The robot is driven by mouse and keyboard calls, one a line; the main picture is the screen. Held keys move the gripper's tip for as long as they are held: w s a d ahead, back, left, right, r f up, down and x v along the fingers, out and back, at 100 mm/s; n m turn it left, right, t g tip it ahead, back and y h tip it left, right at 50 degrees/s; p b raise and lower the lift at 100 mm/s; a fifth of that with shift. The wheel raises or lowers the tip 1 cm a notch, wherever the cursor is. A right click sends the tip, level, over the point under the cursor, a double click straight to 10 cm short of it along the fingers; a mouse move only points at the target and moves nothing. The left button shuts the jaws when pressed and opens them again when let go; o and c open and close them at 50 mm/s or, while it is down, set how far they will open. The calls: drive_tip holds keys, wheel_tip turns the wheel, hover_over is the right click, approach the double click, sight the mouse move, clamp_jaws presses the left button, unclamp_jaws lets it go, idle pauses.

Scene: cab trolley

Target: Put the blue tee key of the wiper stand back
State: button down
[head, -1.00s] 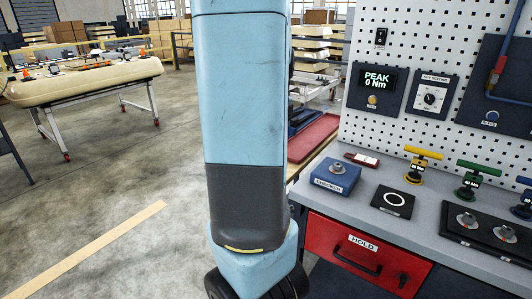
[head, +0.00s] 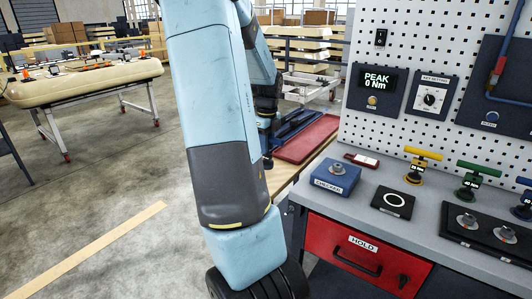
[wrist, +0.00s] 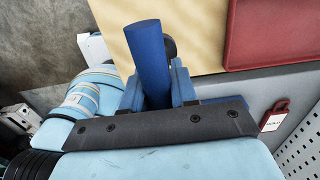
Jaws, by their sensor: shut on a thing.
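My gripper (wrist: 157,88) is shut on a thick blue bar (wrist: 147,50) in the wrist view. The bar looks like the cross handle of a blue tee key; its lower part is hidden between the fingers. A dark round part (wrist: 170,48) shows just behind it. In the head view my gripper is mostly hidden behind my arm, near the wooden bench top. Another blue tee-handled key (head: 523,206) stands on the grey bench at the right edge, partly cut off. I cannot make out the wiper stand for certain.
A red tray (head: 306,140) lies beside a blue tray (head: 292,127) on the wooden top. The grey bench holds a blue checker box (head: 335,178), a black ring plate (head: 393,202), yellow (head: 419,163) and green (head: 472,177) keys, and a black socket panel (head: 485,232).

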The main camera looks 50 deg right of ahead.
sight(267, 161)
wheel_tip(267, 161, down, 3)
drive_tip(key=shift+f, duration=0.1)
drive_tip(key=c, duration=0.9)
unclamp_jaws()
drive_tip(key=shift+r, duration=0.2)
wheel_tip(267, 161, up, 12)
drive_tip(key=shift+f, duration=0.1)
drive_tip(key=w+a+r+n+t, duration=0.1)
drive_tip(key=a+r+n+t, duration=0.15)
drive_tip(key=a+n, duration=0.8)
drive_tip(key=a+r+n+t, duration=0.1)
drive_tip(key=a+r+n, duration=0.3)
drive_tip(key=a+n, duration=0.65)
drive_tip(key=s+a+n, duration=0.3)
drive_tip(key=a+n, duration=0.1)
drive_tip(key=a, duration=0.2)
drive_tip(key=s+a+r+n+t, duration=0.1)
drive_tip(key=s+a+n, duration=0.2)
drive_tip(key=a+n, duration=0.2)
drive_tip(key=s+a+n+t, duration=0.1)
drive_tip(key=s+a+n, duration=0.2)
drive_tip(key=a+n, duration=0.2)
drive_tip(key=shift+s+a+r, duration=0.15)
drive_tip(key=shift+a, duration=0.7)
drive_tip(key=shift+s+a+r, duration=0.1)
drive_tip(key=shift+s+a, duration=0.05)
drive_tip(key=shift+a, duration=0.7)
